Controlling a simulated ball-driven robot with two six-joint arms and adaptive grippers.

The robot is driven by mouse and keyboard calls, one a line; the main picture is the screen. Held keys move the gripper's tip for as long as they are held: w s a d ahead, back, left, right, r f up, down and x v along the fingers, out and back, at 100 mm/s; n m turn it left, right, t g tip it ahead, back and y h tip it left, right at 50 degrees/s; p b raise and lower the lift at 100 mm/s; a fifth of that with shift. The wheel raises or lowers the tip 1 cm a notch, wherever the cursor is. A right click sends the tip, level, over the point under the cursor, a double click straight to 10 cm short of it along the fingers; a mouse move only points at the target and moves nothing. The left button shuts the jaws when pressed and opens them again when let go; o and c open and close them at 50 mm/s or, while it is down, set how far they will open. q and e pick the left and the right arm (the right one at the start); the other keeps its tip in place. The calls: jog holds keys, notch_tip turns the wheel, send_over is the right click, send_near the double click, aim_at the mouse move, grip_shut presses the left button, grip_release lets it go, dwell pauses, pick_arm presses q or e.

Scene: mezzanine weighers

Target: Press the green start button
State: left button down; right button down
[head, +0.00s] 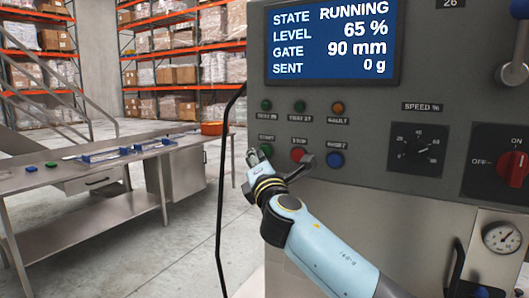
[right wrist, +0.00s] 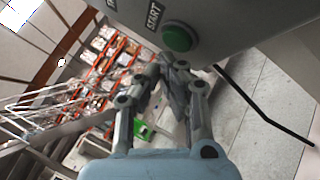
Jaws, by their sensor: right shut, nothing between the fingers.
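The green start button (head: 266,149) is at the left of the lower button row on the grey control panel (head: 400,100), under a START label. In the right wrist view the start button (right wrist: 180,38) is just beyond my fingertips, in a dark ring. My right gripper (head: 256,157) is shut and empty, its tips beside the button's lower left in the head view. In the right wrist view the shut fingertips (right wrist: 167,62) almost reach the button; I cannot tell whether they touch it. The screen (head: 332,40) reads RUNNING, 65 %, 90 mm, 0 g. My left gripper is out of view.
A red stop button (head: 298,155) and a blue reset button (head: 335,160) sit right of the start button. A speed dial (head: 416,150) and red switch (head: 512,170) are farther right. A metal bench (head: 90,172) stands left.

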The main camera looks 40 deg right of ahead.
jog(key=shift+a, duration=0.1)
jog(key=shift+s+a, duration=0.35)
jog(key=shift+a, duration=0.4)
jog(key=shift+s+a, duration=0.3)
jog(key=shift+a, duration=0.5)
jog(key=shift+s+a, duration=0.35)
jog(key=shift+a, duration=0.4)
